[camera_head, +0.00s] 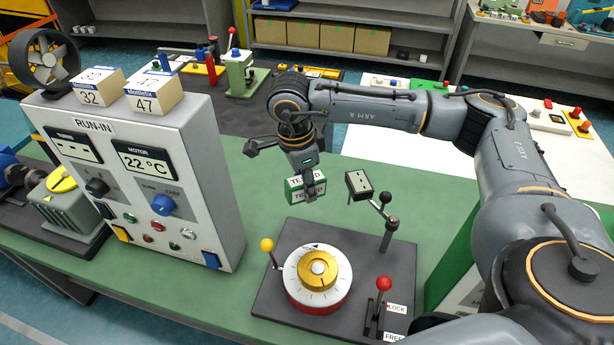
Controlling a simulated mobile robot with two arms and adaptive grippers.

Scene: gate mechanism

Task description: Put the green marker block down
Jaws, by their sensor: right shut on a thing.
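The green marker block (294,191) has white "TESTED" labels on its faces. My right gripper (309,194) points down and is shut on it. The fingers cover part of its right side. The block is over the green bench top, just behind the dark base plate of the gate mechanism. I cannot tell whether its underside touches the bench. My left gripper is not in view.
The gate mechanism's base plate (266,297) carries a red, white and gold dial (318,271), a yellow-knobbed lever (267,245), a black-knobbed post (388,235) and a red-knobbed lock lever (383,284). The run-in box (205,185) stands to the left. Green bench top (240,165) between is clear.

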